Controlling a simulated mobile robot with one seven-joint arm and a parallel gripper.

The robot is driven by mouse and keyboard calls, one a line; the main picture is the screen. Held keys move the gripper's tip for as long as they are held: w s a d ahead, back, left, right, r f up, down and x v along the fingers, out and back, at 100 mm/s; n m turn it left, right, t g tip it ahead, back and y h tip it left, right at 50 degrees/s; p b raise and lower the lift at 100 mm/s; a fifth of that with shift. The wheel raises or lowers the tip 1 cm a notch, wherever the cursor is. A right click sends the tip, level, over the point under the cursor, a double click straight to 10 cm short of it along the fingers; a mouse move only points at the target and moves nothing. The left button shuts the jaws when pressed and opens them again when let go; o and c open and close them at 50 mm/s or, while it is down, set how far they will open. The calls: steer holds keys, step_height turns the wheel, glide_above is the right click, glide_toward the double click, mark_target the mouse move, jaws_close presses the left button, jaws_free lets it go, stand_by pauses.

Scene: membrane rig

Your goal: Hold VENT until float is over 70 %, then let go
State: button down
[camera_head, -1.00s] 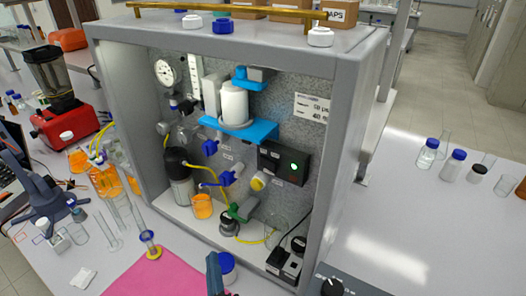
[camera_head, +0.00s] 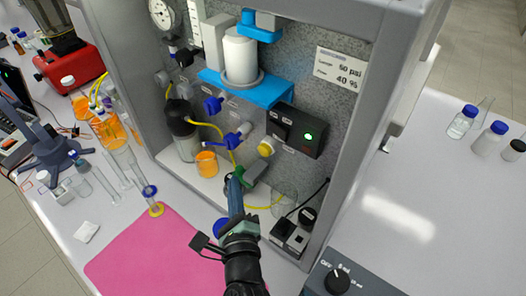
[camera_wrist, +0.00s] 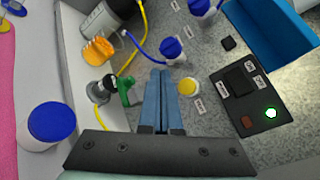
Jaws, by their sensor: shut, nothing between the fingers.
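A round yellow button (camera_head: 266,147) sits on the rig's back panel; it also shows in the wrist view (camera_wrist: 187,86). A green handle (camera_head: 254,172) is below it, left of the fingers in the wrist view (camera_wrist: 126,88). The small labels are too blurred to tell which control is VENT. My gripper (camera_head: 235,182) is shut and empty inside the rig's open front. In the wrist view its blue fingertips (camera_wrist: 160,73) point at the panel, left of the yellow button; I cannot tell whether they touch anything. I can read no float value.
A black box (camera_head: 297,130) with a lit green lamp is right of the button. Blue valves (camera_head: 237,137), yellow tubing and an orange beaker (camera_head: 206,163) are to its left. A blue shelf (camera_head: 245,88) juts out above. A pink mat (camera_head: 155,250) lies in front.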

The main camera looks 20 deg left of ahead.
mark_target(259, 150)
steer(key=w+d+b, duration=0.2)
steer(key=w+b, duration=0.1)
steer(key=w, duration=0.4)
steer(key=shift+w+d+b, duration=0.15)
steer(key=shift+d+b, duration=0.15)
steer(key=shift+b, duration=0.05)
stand_by(1.7)
steer(key=shift+w+d, duration=0.15)
steer(key=shift+w, duration=0.25)
steer(key=shift+w+d+b, duration=0.25)
steer(key=shift+w+b, duration=0.15)
steer(key=shift+w, duration=0.1)
stand_by(2.0)
steer(key=shift+s, duration=0.15)
steer(key=shift+s+a+p, duration=0.4)
steer(key=shift+s+p, duration=0.2)
steer(key=shift+s, duration=0.2)
steer(key=shift+s, duration=0.1)
